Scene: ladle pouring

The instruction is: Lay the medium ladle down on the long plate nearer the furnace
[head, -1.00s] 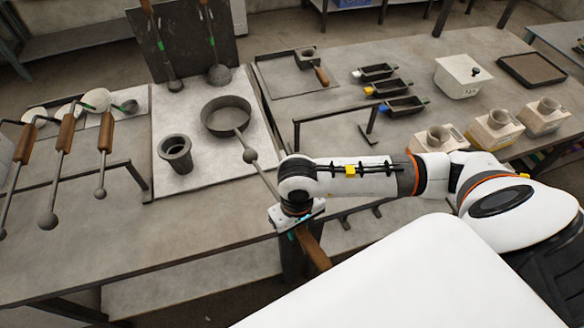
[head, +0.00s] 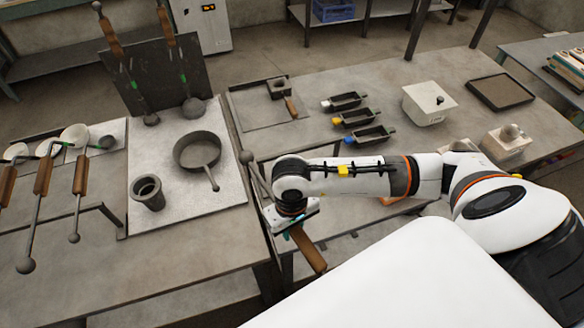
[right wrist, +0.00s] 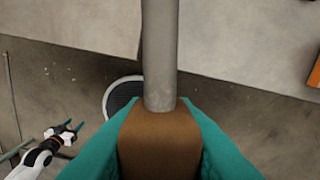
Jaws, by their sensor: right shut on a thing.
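My right gripper (head: 290,214) is shut on the brown wooden handle (head: 309,250) of a ladle. Its grey shaft (head: 263,181) runs up and left to a small round end (head: 246,157), held in the air near the right edge of the pale plate. In the right wrist view the handle (right wrist: 160,143) sits between the teal fingers. A pale plate (head: 222,190) holds a round pan (head: 197,150) and a dark cup (head: 148,193). A grey plate (head: 247,117) further right carries a small cup with a wooden handle. My left gripper (right wrist: 65,130) shows only in the right wrist view, its fingertips apart.
Several wooden-handled tools (head: 43,178) rest across a rail at the left. Two long tools lean on a dark upright panel (head: 160,75). Three dark moulds (head: 352,118), a white box (head: 428,103) and a dark tray (head: 500,92) stand to the right.

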